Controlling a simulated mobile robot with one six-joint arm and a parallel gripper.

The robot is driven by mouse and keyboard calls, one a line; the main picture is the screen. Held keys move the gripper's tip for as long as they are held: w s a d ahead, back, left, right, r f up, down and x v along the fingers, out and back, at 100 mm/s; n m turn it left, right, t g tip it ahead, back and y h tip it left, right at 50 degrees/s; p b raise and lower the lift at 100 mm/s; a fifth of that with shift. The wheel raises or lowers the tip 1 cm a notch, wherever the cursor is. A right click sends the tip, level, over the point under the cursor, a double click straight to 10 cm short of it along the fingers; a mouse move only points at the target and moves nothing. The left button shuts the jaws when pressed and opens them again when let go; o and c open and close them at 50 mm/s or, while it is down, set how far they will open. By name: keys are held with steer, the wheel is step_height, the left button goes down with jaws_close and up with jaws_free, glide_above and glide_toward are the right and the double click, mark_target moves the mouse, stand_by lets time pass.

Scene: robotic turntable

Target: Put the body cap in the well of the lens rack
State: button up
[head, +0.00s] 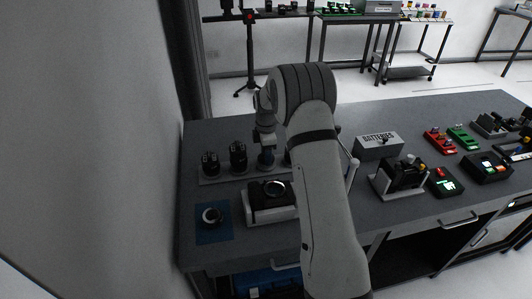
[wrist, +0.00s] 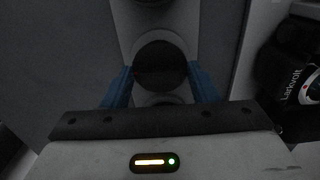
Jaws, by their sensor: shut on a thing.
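My gripper (wrist: 160,78) has its blue fingers on either side of a dark round disc, which looks like the body cap (wrist: 158,64), and is shut on it. The cap is over the lens rack (wrist: 125,38), a pale strip below the fingers in the wrist view. I cannot tell whether the cap touches the rack or is inside a well. In the head view my gripper (head: 266,157) is at the rack (head: 222,178), right of two upright black lenses (head: 238,157). The cap cannot be made out there, and my arm hides the rack's right end.
A black camera (head: 270,192) sits on a pale stand in front of the rack; it shows at right in the wrist view (wrist: 285,75). A blue mat (head: 203,235) with a dark ring-shaped item lies front left. A batteries box (head: 378,144) stands right of my arm.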

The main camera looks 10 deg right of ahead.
steer(key=shift+f+b, duration=0.75)
steer(key=shift+f, duration=0.25)
steer(key=o, duration=1)
steer(key=shift+o, duration=0.2)
steer(key=shift+r+b, duration=0.5)
steer(key=shift+r, duration=3.4)
steer(key=shift+r, duration=0.1)
